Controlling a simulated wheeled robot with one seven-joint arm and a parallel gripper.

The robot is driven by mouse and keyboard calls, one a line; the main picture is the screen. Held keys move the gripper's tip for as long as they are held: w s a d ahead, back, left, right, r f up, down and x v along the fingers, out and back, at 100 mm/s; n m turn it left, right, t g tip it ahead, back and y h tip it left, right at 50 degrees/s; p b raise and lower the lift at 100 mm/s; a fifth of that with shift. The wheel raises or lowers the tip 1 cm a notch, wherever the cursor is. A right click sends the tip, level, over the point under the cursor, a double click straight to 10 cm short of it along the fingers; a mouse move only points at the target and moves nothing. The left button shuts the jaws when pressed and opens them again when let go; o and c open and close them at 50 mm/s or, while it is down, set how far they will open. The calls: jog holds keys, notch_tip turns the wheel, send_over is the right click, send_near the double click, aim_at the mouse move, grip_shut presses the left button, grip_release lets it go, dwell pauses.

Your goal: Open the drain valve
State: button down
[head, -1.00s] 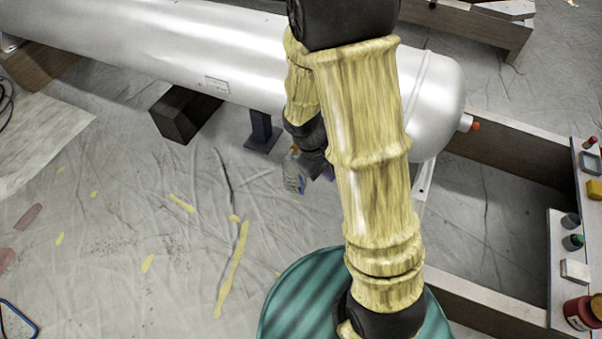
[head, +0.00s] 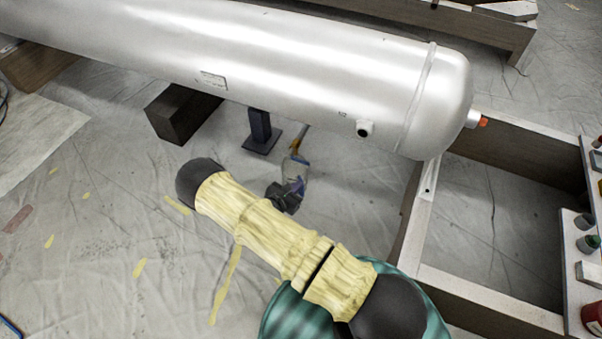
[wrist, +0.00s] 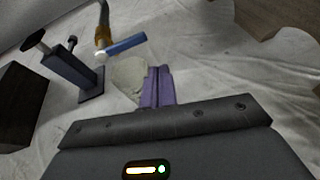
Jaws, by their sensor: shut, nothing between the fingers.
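The drain valve (wrist: 102,40) shows in the wrist view as a brass body on a dark pipe. Its blue lever (wrist: 125,45) sticks out to the right, across the line of the pipe. In the head view the brass part (head: 298,142) is small, below the silver tank (head: 250,50). My gripper (wrist: 158,85), with purple fingers, is shut and empty. It is to the right of and below the lever in the wrist view, apart from it. In the head view my gripper is partly hidden by my arm, and its fingers are hard to make out.
A blue-grey support post (wrist: 72,65) with a foot plate stands left of the valve. A dark block (head: 182,112) is farther left. A pale, rounded thing (wrist: 127,75) lies behind my fingers. Wooden beams (head: 500,155) frame the right side. Sheeted floor lies open at left.

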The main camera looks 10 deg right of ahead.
jog(key=f+n, duration=0.1)
jog(key=a+f+t+y, duration=0.1)
jog(key=a+f+n, duration=0.1)
jog(key=shift+w+f+n+t, duration=0.25)
jog(key=shift+w+n+t, duration=0.05)
jog(key=b+x, duration=0.2)
jog(key=x, duration=0.1)
jog(key=b+x, duration=0.2)
jog(key=x, duration=0.1)
jog(key=b+x, duration=0.2)
jog(key=x, duration=0.2)
jog(key=shift+w+a+f, duration=0.1)
jog(key=shift+f, duration=0.25)
jog(key=shift+r+b, duration=0.75)
jog(key=shift+r, duration=1.55)
jog(key=shift+a, duration=0.15)
